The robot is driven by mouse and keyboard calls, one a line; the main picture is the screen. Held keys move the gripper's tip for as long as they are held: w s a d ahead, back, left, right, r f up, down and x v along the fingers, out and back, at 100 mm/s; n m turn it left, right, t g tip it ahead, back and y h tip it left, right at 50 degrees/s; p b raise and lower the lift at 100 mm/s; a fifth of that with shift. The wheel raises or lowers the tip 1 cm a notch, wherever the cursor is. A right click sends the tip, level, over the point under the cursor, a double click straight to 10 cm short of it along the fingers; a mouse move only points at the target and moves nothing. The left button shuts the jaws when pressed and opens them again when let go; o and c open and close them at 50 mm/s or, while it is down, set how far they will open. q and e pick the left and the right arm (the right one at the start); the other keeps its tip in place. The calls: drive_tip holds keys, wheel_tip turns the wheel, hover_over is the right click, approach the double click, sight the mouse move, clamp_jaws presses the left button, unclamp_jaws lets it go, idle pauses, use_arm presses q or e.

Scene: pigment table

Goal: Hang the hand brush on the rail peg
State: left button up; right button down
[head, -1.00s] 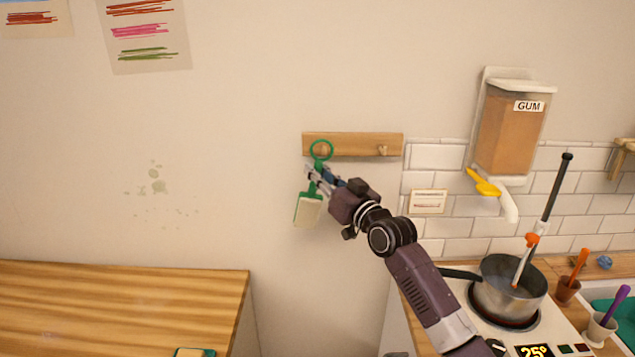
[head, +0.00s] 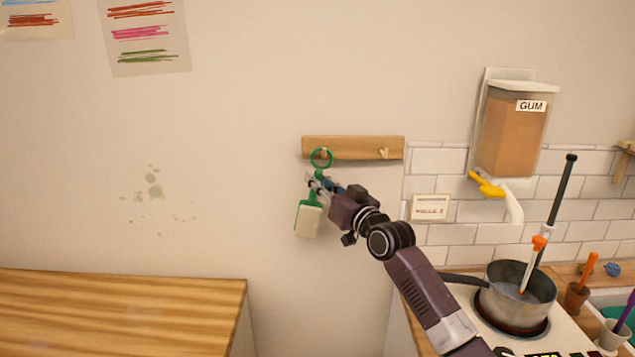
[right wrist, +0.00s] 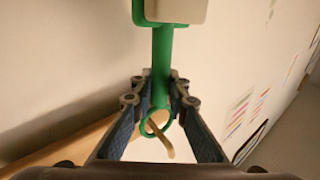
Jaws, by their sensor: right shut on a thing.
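The hand brush (head: 309,220) has a green handle with a ring at its top and a pale head hanging down, slightly tilted. The wooden rail (head: 350,148) is on the wall with two pegs, and its right peg (head: 384,153) is bare. My right gripper (head: 315,184) is shut on the brush handle, below the ring. The ring overlaps the rail's left peg (head: 323,151). In the right wrist view the peg (right wrist: 165,143) shows at the ring (right wrist: 154,123) and seems to pass through it. My left gripper is not in view.
A gum dispenser (head: 513,130) with a yellow lever hangs on the wall to the right. Below it a pot (head: 515,305) with tools stands on a hot plate. A wooden counter (head: 110,310) is at lower left.

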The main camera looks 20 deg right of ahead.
idle(0.4)
drive_tip(key=c, duration=1.8)
unclamp_jaws()
